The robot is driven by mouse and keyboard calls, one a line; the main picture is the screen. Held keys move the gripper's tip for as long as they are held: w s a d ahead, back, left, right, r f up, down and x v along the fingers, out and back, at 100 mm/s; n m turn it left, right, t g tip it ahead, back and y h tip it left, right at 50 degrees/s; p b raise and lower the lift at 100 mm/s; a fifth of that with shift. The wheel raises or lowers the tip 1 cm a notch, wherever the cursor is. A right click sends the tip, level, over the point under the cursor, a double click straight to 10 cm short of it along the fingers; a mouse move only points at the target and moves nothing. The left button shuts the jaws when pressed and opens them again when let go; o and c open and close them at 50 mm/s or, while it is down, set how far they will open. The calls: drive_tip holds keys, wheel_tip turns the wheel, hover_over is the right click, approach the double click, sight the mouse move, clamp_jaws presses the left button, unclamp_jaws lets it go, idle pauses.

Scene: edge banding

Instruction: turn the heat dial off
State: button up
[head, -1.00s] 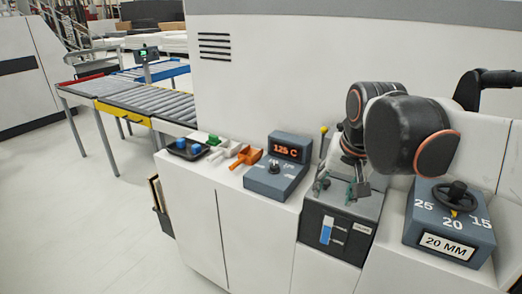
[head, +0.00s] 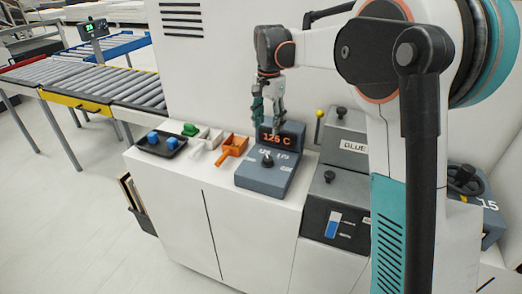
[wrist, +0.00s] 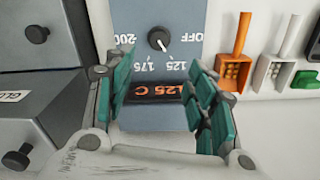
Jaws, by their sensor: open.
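The heat dial is a small black knob (head: 267,158) on a blue-grey control box (head: 262,180) on the white counter. It also shows in the wrist view (wrist: 158,40), where its white mark points toward the 125 side, away from the OFF label. The orange display (head: 277,140) reads about 125 C. My gripper (head: 268,124) is open and empty, pointing down above the back of the box near the display. In the wrist view its teal-padded fingers (wrist: 160,78) stand apart on either side of the display, and the knob lies beyond the fingertips, untouched.
An orange scoop bin (head: 232,148), a white bin and a black tray with blue knobs (head: 158,145) stand left of the box. The wall rises close behind.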

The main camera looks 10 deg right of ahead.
sight(268, 158)
wheel_tip(268, 158, down, 14)
drive_tip(key=b, duration=0.3)
drive_tip(key=shift+s+r, duration=0.1)
drive_tip(key=shift+r, duration=0.1)
drive_tip(key=shift+c, duration=0.5)
drive_tip(key=c, duration=1)
